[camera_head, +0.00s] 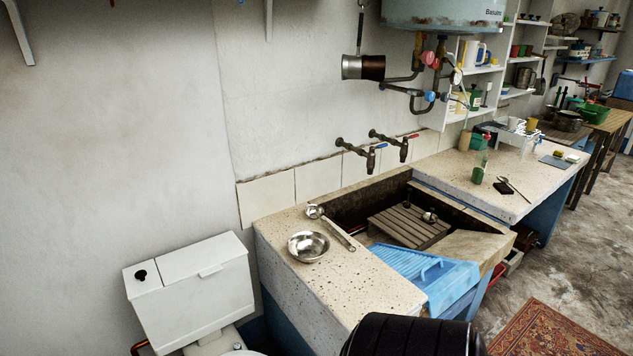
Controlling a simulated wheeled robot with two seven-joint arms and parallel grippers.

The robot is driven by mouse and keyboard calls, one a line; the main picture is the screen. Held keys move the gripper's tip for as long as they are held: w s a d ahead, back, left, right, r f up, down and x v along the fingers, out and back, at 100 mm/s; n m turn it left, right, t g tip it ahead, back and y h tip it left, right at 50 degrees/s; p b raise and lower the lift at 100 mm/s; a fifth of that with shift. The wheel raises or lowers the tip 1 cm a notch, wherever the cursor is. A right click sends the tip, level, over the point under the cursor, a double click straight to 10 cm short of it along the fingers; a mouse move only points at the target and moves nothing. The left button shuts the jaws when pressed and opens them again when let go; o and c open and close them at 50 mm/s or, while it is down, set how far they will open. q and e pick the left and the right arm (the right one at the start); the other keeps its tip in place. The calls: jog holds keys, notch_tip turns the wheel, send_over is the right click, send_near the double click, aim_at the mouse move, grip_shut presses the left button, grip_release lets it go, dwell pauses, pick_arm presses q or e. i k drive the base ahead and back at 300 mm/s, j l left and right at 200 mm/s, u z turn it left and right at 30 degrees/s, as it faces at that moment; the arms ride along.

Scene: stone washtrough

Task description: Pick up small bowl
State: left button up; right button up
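The small bowl (308,246) is a shiny metal bowl. It sits upright on the speckled stone counter (345,290) to the left of the sink basin, and looks empty. A metal ladle (331,227) lies just behind and to the right of the bowl, close to its rim. Neither of my grippers shows in the head view.
The stone trough holds a wooden slatted rack (408,226). A blue ribbed washboard (425,272) lies at its front edge. Two taps (372,152) stick out above the trough. A white toilet cistern (190,289) stands left of the counter. A black rounded object (412,337) is at the bottom.

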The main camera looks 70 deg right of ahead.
aim_at(307, 247)
jog(key=z, duration=2.05)
